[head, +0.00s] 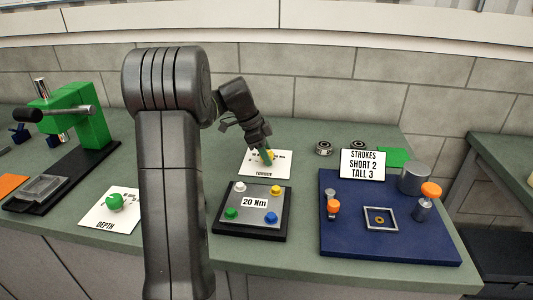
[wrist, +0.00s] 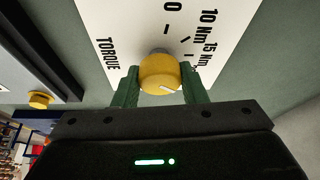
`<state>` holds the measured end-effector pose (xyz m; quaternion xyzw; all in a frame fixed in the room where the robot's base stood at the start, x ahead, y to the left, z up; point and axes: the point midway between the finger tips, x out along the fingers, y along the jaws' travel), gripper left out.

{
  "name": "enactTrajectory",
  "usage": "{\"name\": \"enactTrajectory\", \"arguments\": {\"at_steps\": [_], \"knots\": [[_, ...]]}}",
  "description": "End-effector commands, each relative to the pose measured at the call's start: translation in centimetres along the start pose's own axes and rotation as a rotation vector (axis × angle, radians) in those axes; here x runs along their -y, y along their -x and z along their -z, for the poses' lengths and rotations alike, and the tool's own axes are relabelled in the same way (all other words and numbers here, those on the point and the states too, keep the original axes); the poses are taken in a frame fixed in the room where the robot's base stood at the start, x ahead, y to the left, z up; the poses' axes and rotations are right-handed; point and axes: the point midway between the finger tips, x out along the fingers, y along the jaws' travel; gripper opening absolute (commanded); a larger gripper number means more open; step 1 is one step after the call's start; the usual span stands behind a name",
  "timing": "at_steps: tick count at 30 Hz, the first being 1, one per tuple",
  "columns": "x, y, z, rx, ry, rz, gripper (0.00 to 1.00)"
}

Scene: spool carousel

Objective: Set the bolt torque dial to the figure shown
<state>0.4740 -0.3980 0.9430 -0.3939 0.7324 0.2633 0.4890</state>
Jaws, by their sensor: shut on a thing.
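The yellow torque dial (wrist: 160,74) sits on a white card marked TORQUE (wrist: 103,30), with 0, 10 Nm and 15 Nm legible beside tick marks. My gripper (wrist: 158,88) is shut on the dial, one green finger on each side. A white pointer line shows on the knob's face, slanting to the lower right in the wrist view; which figure it matches I cannot tell. In the head view my gripper (head: 267,157) reaches down to the card (head: 252,171) and partly hides the dial. A plate (head: 252,226) in front of it carries a "20 Nm" label (head: 254,202).
The plate has white, yellow, green and blue bolt heads. A green DEPTH dial (head: 114,202) and a green press (head: 90,125) stand left. A blue board (head: 350,245) with orange-topped parts and a STROKES sign (head: 363,163) lies right. Two bearings (head: 323,148) lie behind it.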

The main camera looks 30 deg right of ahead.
Motion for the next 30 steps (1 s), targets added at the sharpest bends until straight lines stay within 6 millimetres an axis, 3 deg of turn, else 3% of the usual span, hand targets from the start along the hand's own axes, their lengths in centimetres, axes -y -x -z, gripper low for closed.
{"name": "enactTrajectory", "arguments": {"at_steps": [19,20,22,23,30], "knots": [[0.05,0.02,-0.04,0.002,-0.048,-0.018,0.15],[0.04,0.02,-0.04,0.002,-0.048,-0.018,0.42],[0.04,0.02,-0.04,0.002,-0.048,-0.018,0.56],[0.04,0.02,-0.04,0.002,-0.048,-0.018,0.59],[0.02,0.03,-0.01,0.001,-0.047,-0.019,0.59]]}}
